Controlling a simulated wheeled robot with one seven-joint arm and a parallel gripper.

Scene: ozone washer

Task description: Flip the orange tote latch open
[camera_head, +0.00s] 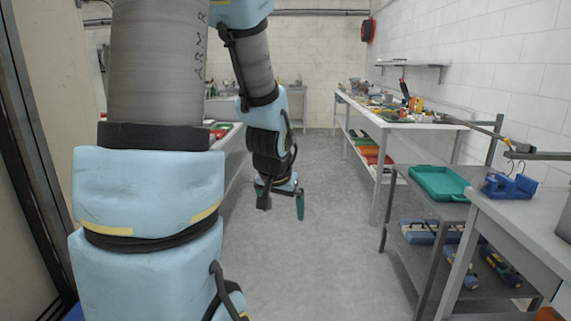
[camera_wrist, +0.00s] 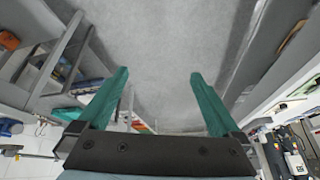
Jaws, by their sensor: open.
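My gripper (camera_head: 281,203) hangs over the open floor near the middle of the head view. Its two green fingers are apart and empty; the wrist view also shows the open gripper (camera_wrist: 158,90) with only grey floor between the fingertips. I cannot make out an orange tote latch in either view. Orange and red bins (camera_head: 374,156) sit on the lower shelf of the long bench at the right, too small to show any latch. My gripper is well apart from them.
A long cluttered bench (camera_head: 410,126) runs along the right wall. A green tray (camera_head: 441,183) lies on a nearer cart, and a blue vise-like item (camera_head: 508,187) is on the right-hand table. Another bench stands left, partly behind my arm. The floor aisle (camera_head: 320,240) is clear.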

